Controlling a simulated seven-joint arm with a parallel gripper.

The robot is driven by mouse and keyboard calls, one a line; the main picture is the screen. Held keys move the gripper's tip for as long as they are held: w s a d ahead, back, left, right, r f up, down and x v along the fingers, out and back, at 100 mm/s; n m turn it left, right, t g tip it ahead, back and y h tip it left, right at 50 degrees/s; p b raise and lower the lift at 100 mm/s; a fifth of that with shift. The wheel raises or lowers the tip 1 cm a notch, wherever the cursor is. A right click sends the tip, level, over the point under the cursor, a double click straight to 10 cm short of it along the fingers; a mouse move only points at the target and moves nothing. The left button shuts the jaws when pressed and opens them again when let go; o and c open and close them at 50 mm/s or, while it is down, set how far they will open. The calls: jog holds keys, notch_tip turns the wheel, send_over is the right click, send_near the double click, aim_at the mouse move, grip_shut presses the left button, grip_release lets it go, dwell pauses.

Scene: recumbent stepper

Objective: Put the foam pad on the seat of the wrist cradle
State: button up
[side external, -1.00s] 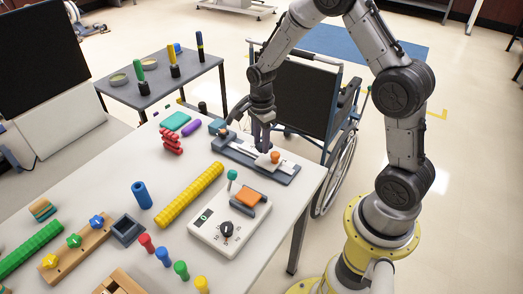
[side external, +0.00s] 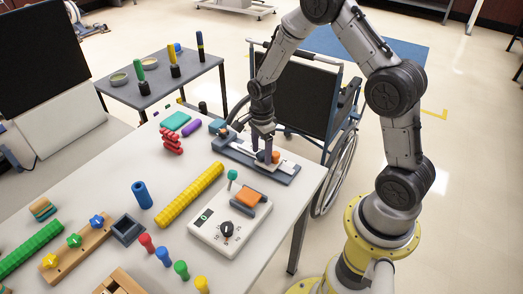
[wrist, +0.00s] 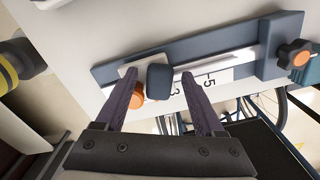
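My gripper (side external: 264,147) is low over the grey slide rail device at the table's far right edge. In the wrist view its fingers (wrist: 159,76) are open, one on each side of a dark block (wrist: 160,81) on the rail's pale carriage (wrist: 130,67), with gaps visible. An orange pad (side external: 250,198) lies in a grey holder on a white dial box; this may be the foam pad in the cradle. A flat teal pad (side external: 176,121) lies at the table's back; I cannot tell which is the foam pad.
The rail device (side external: 233,150) has an orange knob (side external: 276,157) by the carriage. A yellow ribbed bar (side external: 190,195), red stack (side external: 172,141) and purple cylinder (side external: 191,128) lie left. A wheelchair (side external: 305,95) stands behind.

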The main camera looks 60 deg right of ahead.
jog(key=shift+r, duration=0.1)
notch_tip(320, 180, up, 12)
notch_tip(320, 180, up, 6)
jog(key=n+t, duration=0.1)
jog(key=n, duration=0.3)
send_over(261, 154)
jog(key=s+a, duration=0.3)
jog(key=s, duration=0.1)
jog(key=s+a+r+n+t, duration=0.2)
jog(key=s+r+n, duration=0.2)
jog(key=s+n, duration=0.5)
jog(key=s+a+r+n+t, duration=0.2)
jog(key=s+a+r+n, duration=0.1)
jog(key=s+n, duration=0.6)
jog(key=shift+s+a+r+t, duration=0.15)
jog(key=shift+a+r+t, duration=0.1)
jog(key=shift+r+t, duration=0.1)
